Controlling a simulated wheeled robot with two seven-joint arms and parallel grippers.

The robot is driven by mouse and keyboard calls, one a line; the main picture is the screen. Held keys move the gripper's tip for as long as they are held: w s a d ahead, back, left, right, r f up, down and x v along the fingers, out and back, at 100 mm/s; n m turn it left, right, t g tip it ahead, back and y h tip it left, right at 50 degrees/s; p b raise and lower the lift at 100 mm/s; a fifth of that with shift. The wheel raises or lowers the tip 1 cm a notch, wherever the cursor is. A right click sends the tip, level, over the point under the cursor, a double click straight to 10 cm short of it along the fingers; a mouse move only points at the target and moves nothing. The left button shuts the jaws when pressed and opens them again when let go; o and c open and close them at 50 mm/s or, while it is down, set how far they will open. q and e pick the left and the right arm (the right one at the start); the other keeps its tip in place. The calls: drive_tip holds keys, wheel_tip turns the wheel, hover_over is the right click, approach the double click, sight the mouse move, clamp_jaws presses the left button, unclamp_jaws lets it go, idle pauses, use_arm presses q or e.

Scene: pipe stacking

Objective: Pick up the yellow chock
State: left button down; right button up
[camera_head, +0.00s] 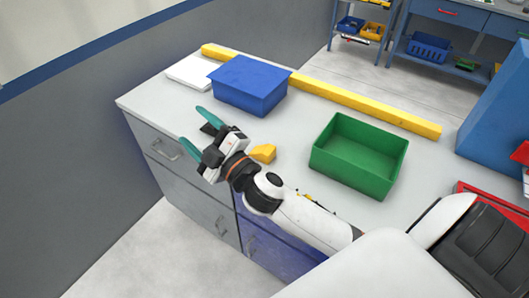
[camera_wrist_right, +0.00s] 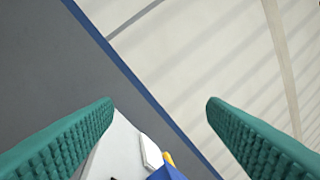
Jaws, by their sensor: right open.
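The yellow chock (camera_head: 263,153) is a small wedge-like block on the grey worktop, between the blue box and the green bin. My right gripper (camera_head: 195,129) is to the left of the chock, near the worktop's front edge, with its teal fingers pointing away from the chock. The right wrist of my arm is close to the chock in the head view. The right gripper is open and empty; its spread fingers show in the right wrist view (camera_wrist_right: 160,112). The chock cannot be made out in the wrist view. My left gripper is not in view.
A blue box (camera_head: 248,86) and a white flat block (camera_head: 191,73) stand at the back left. An open, empty green bin (camera_head: 358,155) stands right of the chock. A long yellow bar (camera_head: 360,104) runs along the back edge. A grey wall (camera_head: 60,130) is at left.

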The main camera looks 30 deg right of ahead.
drive_tip(key=a+r+n+g+y, duration=0.45)
drive_tip(key=a+n+y, duration=0.25)
drive_tip(key=n+y, duration=0.5)
drive_tip(key=n+g+h+p, duration=0.1)
drive_tip(key=n+g+h, duration=1.4)
drive_tip(key=n+h, duration=0.15)
hover_over(264, 148)
drive_tip(key=shift+m, duration=0.35)
wheel_tip(264, 148, down, 16)
drive_tip(key=shift+w+d+f, duration=0.1)
drive_tip(key=shift+w, duration=0.05)
drive_tip(key=f, duration=0.3)
drive_tip(key=f+p, duration=0.1)
drive_tip(key=shift+s+f, duration=0.25)
drive_tip(key=shift+f, duration=0.65)
drive_tip(key=c, duration=1.1)
